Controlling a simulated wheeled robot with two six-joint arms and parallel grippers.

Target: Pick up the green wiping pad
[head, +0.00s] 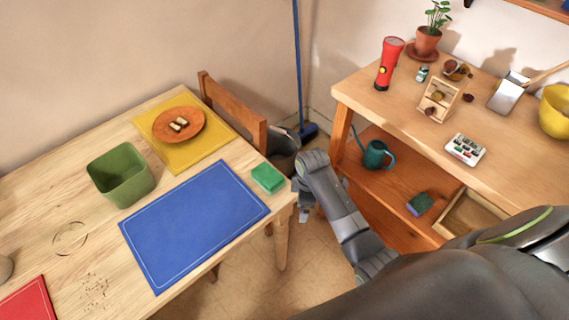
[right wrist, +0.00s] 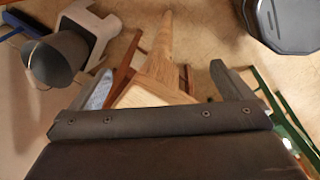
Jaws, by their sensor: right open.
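The green wiping pad (head: 268,178) is a small block lying on the right end of the light wooden table (head: 190,250), just beyond the corner of the blue mat (head: 195,225). My right gripper (head: 304,208) is just right of the table's corner and apart from the pad. In the right wrist view, my right gripper (right wrist: 165,80) is open, with the table's corner and a leg showing beyond and between its fingers. I cannot make out the pad in that view. My left gripper is not in view.
A green bin (head: 121,176) and an orange plate (head: 179,125) stand on the table. A chair (head: 232,112) is at its far side. Another green and blue pad (head: 420,203) lies on the right bench's lower shelf, near a teal watering can (head: 375,155).

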